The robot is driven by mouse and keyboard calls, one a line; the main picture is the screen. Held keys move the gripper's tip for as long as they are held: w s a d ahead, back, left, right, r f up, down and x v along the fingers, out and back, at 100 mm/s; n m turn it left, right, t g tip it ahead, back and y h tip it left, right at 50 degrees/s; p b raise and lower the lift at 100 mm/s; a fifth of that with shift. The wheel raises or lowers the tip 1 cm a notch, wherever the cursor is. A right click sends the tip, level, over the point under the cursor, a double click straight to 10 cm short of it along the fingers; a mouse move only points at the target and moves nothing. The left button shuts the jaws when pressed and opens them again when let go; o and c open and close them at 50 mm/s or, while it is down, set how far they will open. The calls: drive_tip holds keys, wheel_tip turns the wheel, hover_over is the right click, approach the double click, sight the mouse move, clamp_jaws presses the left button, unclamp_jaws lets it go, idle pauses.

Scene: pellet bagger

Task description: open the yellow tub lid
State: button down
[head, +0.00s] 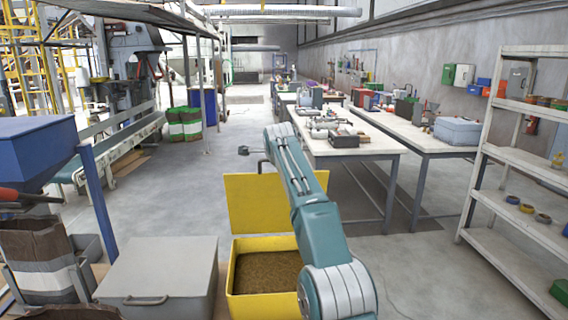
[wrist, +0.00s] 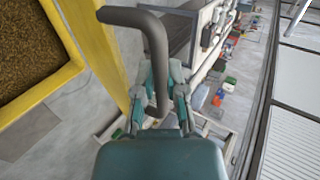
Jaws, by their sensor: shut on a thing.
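The yellow tub (head: 232,277) stands on the floor in front of me, with brown granular material inside. Its yellow lid (head: 250,203) stands raised, about upright, at the tub's far side, so the tub's mouth is open. In the wrist view the tub's rim (wrist: 72,40) and contents show at upper left, and the lid (wrist: 95,48) is seen edge-on. My gripper (wrist: 160,95) is shut on the lid's dark bent handle (wrist: 153,40).
A grey lidded box (head: 160,275) stands close left of the tub. A blue hopper (head: 35,150) is farther left. White workbenches (head: 350,142) stand beyond at right, and a shelf rack (head: 520,180) at far right. The floor behind the lid is clear.

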drive_tip(key=shift+w+r, duration=0.1)
drive_tip(key=shift+w, duration=0.1)
idle(0.4)
drive_tip(key=c, duration=0.7)
unclamp_jaws()
drive_tip(key=shift+a, duration=0.1)
drive_tip(key=shift+s, duration=0.1)
drive_tip(key=shift+v, duration=5.85)
